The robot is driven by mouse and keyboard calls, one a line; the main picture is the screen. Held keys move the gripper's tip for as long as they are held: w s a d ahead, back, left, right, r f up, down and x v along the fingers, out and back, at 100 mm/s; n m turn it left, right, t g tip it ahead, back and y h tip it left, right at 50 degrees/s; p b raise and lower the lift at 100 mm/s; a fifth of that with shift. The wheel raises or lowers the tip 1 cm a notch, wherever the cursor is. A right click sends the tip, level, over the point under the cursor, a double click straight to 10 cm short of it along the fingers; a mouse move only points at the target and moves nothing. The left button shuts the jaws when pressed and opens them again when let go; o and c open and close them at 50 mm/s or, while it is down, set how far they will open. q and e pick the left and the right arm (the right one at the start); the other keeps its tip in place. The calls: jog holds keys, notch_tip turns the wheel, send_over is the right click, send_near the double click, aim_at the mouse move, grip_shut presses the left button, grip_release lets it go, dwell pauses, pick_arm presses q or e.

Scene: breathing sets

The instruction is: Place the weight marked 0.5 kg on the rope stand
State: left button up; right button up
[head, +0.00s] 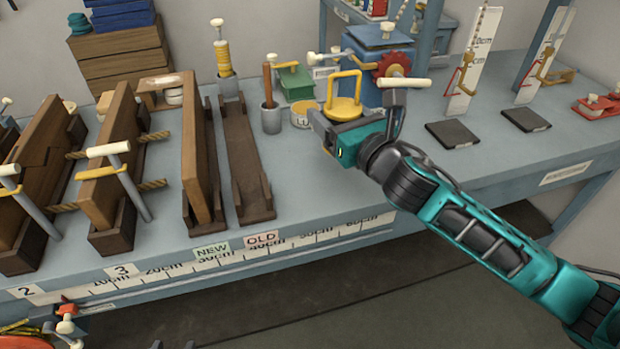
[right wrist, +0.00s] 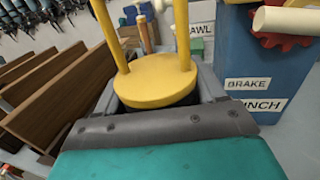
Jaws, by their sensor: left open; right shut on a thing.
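My right gripper (head: 335,128) comes in from the right and is shut on a yellow weight (head: 343,108) with an upright loop handle. It holds the weight above the blue bench, beside the winch. In the right wrist view the weight's yellow disc (right wrist: 155,82) and handle bars show beyond the gripper (right wrist: 165,120); its lower part is hidden. No 0.5 kg marking is readable on it. I cannot tell which object is the rope stand. My left gripper is not in view.
A blue winch box (head: 380,48) with a red gear stands behind the gripper. Wooden frames (head: 110,190) and a trough (head: 240,160) fill the left. A labelled yellow tin (head: 303,116) is close to the weight. Black plates (head: 453,134) lie right. Bare bench lies in front of the weight.

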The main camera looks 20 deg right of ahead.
notch_tip(320, 180, down, 10)
jog(key=b, duration=0.3)
jog(key=shift+r, duration=0.1)
jog(key=shift+f, duration=0.2)
jog(key=o, duration=1.5)
jog(key=shift+c, duration=0.2)
